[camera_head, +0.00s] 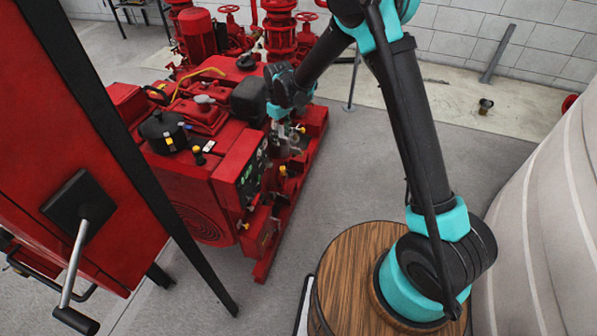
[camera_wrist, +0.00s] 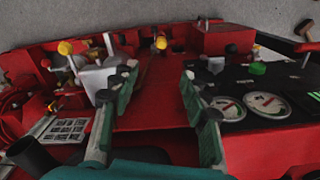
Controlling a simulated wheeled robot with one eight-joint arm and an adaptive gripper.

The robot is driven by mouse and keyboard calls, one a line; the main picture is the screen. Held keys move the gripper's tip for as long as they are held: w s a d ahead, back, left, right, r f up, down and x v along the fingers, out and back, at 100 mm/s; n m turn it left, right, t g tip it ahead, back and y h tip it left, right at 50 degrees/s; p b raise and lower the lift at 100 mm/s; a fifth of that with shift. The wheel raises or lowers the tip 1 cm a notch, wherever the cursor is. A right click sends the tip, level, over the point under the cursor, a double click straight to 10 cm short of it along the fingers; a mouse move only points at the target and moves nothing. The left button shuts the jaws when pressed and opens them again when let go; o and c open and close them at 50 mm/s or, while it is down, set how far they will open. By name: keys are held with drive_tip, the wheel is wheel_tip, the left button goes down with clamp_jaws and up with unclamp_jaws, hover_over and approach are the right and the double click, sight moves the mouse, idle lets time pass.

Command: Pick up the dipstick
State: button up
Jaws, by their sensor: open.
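My gripper (camera_wrist: 158,75) is open in the wrist view, its two green-and-grey fingers spread over the red pump engine (camera_wrist: 155,95). Nothing is between the fingertips. A small yellow-topped part (camera_wrist: 160,42) stands beyond the gap between them; it may be the dipstick, but I cannot tell for sure. Another yellow knob (camera_wrist: 66,47) is at the upper left, beside a pale metal piece. In the head view my gripper (camera_head: 292,132) is small and hangs at the right side of the red engine (camera_head: 240,155), near a yellow-topped part (camera_head: 283,170).
A gauge panel (camera_wrist: 250,95) with round dials lies right of my gripper in the wrist view. A red cabinet (camera_head: 75,150) with a lever handle fills the left of the head view. Red pumps and valves (camera_head: 280,30) stand behind. The grey floor (camera_head: 390,160) right of the engine is clear.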

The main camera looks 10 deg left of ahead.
drive_tip(key=f, duration=0.1)
hover_over(282, 167)
drive_tip(key=f, duration=1)
drive_tip(key=shift+w+d+f, duration=0.15)
drive_tip(key=shift+w+f, duration=0.05)
drive_tip(key=shift+f, duration=0.2)
drive_tip(key=shift+s+f, duration=0.2)
drive_tip(key=shift+f, duration=3)
drive_tip(key=c, duration=1)
